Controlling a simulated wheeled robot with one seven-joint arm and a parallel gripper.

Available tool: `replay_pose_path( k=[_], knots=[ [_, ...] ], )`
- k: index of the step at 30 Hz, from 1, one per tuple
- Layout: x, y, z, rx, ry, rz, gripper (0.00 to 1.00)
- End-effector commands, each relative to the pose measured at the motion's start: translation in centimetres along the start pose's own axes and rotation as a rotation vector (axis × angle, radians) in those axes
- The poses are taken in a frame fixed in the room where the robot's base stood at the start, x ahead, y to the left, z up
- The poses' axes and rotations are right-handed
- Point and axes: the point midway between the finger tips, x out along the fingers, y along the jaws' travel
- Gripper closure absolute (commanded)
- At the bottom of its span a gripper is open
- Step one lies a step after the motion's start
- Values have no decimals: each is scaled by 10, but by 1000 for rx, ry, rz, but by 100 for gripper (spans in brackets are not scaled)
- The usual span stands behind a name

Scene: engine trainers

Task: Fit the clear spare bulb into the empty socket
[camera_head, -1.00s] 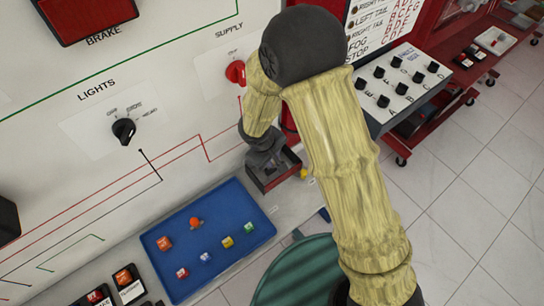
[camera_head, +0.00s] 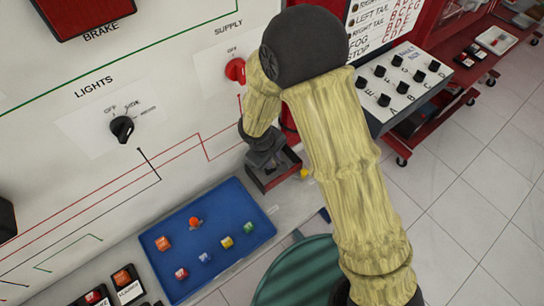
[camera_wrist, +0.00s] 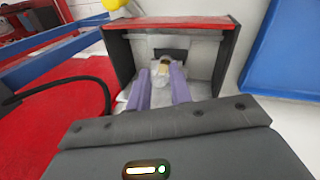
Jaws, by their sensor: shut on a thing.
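My gripper (camera_wrist: 160,88) has two purple fingers and is shut on the clear spare bulb (camera_wrist: 156,75). The bulb's brass-coloured base (camera_wrist: 165,61) points away from me. The fingers and bulb are within the outline of an open lamp box (camera_wrist: 226,60) with dark sides, a red rim and a pale inside. A dark patch (camera_wrist: 171,54) shows at the back behind the bulb's base; I cannot tell whether it is the socket or whether the base touches it. In the head view my gripper (camera_head: 268,160) is at the box (camera_head: 281,182), and the bulb is hidden.
A blue tray (camera_head: 178,285) with an orange bulb (camera_head: 194,222) and several coloured fuses lies left of the box. A yellow piece (camera_head: 304,173) sits close beside the box. The supply knob (camera_head: 236,70) is on the panel above. A green round bin (camera_head: 298,272) stands below.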

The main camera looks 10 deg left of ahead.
Motion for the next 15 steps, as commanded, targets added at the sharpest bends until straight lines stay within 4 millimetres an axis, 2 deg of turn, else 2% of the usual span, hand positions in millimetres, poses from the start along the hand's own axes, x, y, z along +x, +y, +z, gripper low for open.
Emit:
replay_pose_path(
  k=[15],
  knots=[
    [10,-3,0,1,0,0,100]
  ],
)
